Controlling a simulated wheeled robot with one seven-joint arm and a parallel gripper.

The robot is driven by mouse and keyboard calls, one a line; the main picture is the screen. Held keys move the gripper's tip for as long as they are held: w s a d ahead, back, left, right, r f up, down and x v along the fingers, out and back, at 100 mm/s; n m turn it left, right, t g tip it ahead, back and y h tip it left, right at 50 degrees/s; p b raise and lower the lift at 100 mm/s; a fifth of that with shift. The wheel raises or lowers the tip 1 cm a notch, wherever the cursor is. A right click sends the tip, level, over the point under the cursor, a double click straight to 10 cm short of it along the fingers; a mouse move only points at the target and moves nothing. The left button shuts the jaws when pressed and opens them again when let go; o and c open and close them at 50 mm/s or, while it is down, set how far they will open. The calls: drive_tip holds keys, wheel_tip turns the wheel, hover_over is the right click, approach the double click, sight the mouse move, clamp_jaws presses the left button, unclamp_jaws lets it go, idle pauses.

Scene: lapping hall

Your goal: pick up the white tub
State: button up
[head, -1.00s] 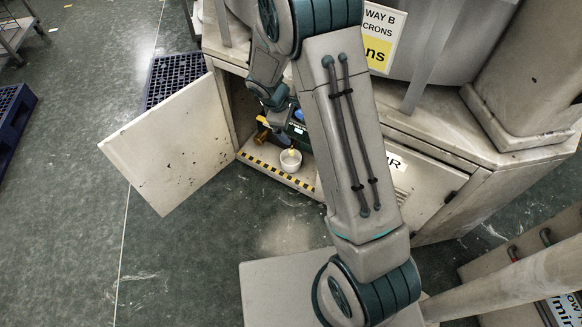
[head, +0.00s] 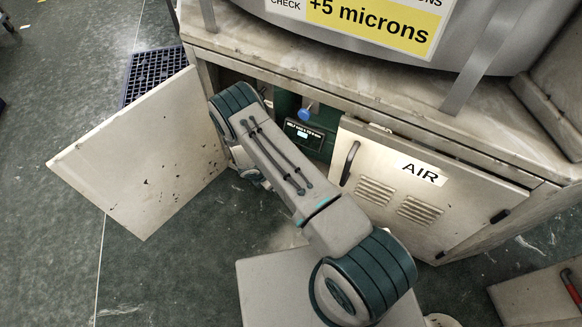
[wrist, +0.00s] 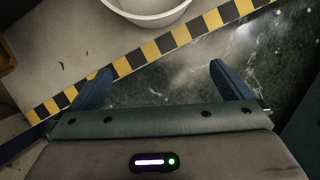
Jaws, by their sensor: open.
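The white tub (wrist: 148,10) shows in part at the top of the wrist view, its upper part cut off by the frame. It stands on the pale cabinet floor just inside the yellow-and-black striped edge (wrist: 150,52). My gripper (wrist: 160,82) is open and empty, its two blue fingers apart and pointing toward the striped edge. The tub is ahead of the fingertips and not between them.
An open cabinet door (head: 140,155) stands left of the opening. A closed door marked AIR (head: 425,190), with a handle, is to the right. Inside is a green device with a small display (head: 303,135) and a blue knob (head: 305,114). Green floor lies in front.

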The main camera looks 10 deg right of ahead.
drive_tip(key=w+d, duration=0.2)
drive_tip(key=d, duration=0.1)
drive_tip(key=w+d+b, duration=0.1)
drive_tip(key=d, duration=0.1)
drive_tip(key=shift+d, duration=0.15)
drive_tip(key=d, duration=0.1)
drive_tip(key=w+d+b, duration=0.1)
drive_tip(key=d, duration=0.1)
drive_tip(key=w+d, duration=0.1)
drive_tip(key=shift+w+d, duration=0.1)
drive_tip(key=shift+d, duration=0.15)
drive_tip(key=shift+f+b, duration=0.5)
drive_tip(key=shift+f, duration=0.05)
drive_tip(key=c, duration=1)
drive_tip(key=shift+o, duration=0.2)
drive_tip(key=shift+r, duration=0.15)
